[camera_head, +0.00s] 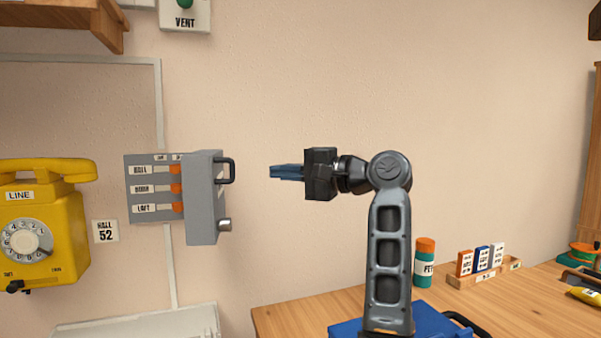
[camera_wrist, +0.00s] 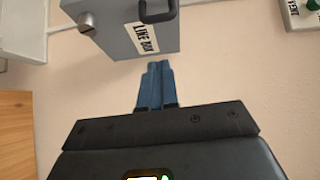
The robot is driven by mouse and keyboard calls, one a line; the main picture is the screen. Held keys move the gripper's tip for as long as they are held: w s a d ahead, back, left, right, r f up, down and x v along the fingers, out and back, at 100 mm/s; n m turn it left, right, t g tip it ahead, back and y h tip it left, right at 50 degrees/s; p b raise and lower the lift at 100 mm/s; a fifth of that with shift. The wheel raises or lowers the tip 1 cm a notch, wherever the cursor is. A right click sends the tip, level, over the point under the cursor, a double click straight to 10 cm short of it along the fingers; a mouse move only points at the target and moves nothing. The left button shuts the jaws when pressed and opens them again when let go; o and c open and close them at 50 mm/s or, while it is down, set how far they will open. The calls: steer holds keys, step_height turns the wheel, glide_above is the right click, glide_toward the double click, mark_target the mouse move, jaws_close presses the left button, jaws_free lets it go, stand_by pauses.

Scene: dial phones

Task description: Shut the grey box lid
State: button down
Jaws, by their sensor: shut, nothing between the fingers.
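The grey box (camera_head: 152,190) is fixed on the wall in the head view, with labelled rows and orange switches showing. Its grey lid (camera_head: 204,197) stands open, swung out from the box's right side. The lid has a dark handle (camera_head: 229,171) and a silver knob (camera_head: 224,225). My gripper (camera_head: 272,171) is shut and empty, to the right of the lid and apart from it, pointing left at about handle height. In the wrist view the blue fingers (camera_wrist: 157,66) are together, below the lid's "LINE BOX" label (camera_wrist: 142,38); the handle (camera_wrist: 158,9) shows above.
A yellow dial phone (camera_head: 42,225) hangs left of the box, with a "HALL 52" card (camera_head: 105,231) between. A wooden bench (camera_head: 300,320) at lower right holds an orange-and-teal can (camera_head: 424,262) and a card rack (camera_head: 484,274). The wall between lid and gripper is clear.

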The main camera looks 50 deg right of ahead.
steer(key=w+a, duration=0.4)
steer(key=w, duration=0.1)
steer(key=shift+w+p, duration=0.1)
steer(key=shift+p, duration=0.2)
